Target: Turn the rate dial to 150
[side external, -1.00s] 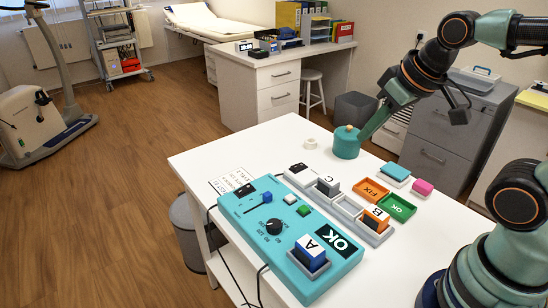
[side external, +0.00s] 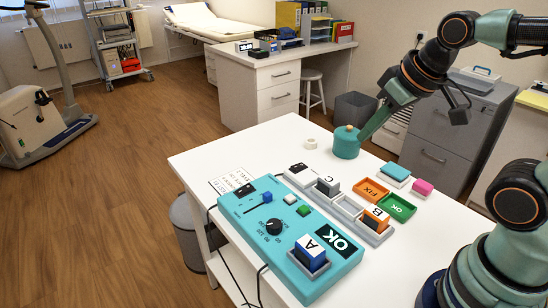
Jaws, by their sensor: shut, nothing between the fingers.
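The black rate dial (side external: 274,226) sits on the turquoise control panel (side external: 250,238) on the white table. Small numbers ring its left and lower side, and its exact setting is too small to read. My gripper (side external: 363,137) is shut and empty, pointing down beside a round teal pot with a knobbed lid (side external: 346,143). It is well behind and to the right of the dial. I cannot tell whether the fingertips touch the pot.
The panel also holds a blue slider (side external: 267,196), a green button (side external: 303,210) and block A (side external: 311,249). A tray with blocks C (side external: 327,186) and B (side external: 376,219) lies alongside. Orange (side external: 371,190) and green (side external: 397,207) trays lie right. The front right tabletop is clear.

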